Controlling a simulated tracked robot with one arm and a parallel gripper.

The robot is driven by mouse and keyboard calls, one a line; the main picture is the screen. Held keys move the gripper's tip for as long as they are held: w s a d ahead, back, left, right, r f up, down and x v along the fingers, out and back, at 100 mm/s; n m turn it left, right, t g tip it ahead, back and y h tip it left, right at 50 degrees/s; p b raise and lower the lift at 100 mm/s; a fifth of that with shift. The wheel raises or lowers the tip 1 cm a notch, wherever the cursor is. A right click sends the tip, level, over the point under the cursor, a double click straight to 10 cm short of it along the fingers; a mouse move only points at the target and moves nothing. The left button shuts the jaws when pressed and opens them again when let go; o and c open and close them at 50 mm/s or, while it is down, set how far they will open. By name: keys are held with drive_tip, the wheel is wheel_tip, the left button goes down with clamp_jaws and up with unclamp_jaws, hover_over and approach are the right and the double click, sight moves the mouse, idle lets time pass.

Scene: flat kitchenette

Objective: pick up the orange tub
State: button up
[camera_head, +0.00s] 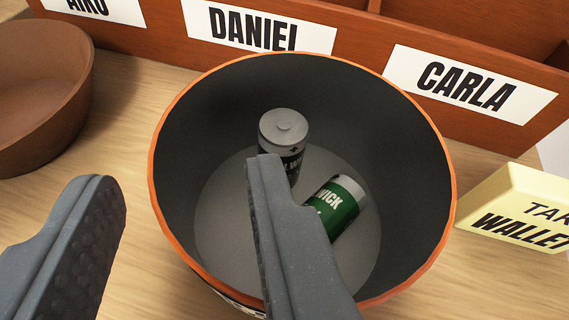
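The orange tub (160,140) stands upright on the wooden surface in the middle of the view. Its rim is orange and its inside is dark grey. A black and silver battery (283,135) stands upright inside it, and a green and silver battery (342,205) lies tilted on its floor. My gripper (180,180) is open. Its left finger is outside the tub on the left, and its right finger reaches over the tub's opening. The tub's near left wall is between the fingers, with no visible contact. Most of the tub's outer wall is hidden.
A brown bowl (40,95) stands at the left. A wooden organiser (350,25) with labels AIKO, DANIEL and CARLA stands right behind the tub. A yellow block (520,205) reading "WALLET" is close at the right. Bare wooden surface (490,285) shows at the lower right.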

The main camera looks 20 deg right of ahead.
sight(186, 129)
drive_tip(key=x, duration=0.2)
drive_tip(key=b+x, duration=0.1)
drive_tip(key=x, duration=0.1)
drive_tip(key=shift+w+a+f, duration=0.15)
drive_tip(key=shift+w+f, duration=0.05)
clamp_jaws()
drive_tip(key=shift+r, duration=0.1)
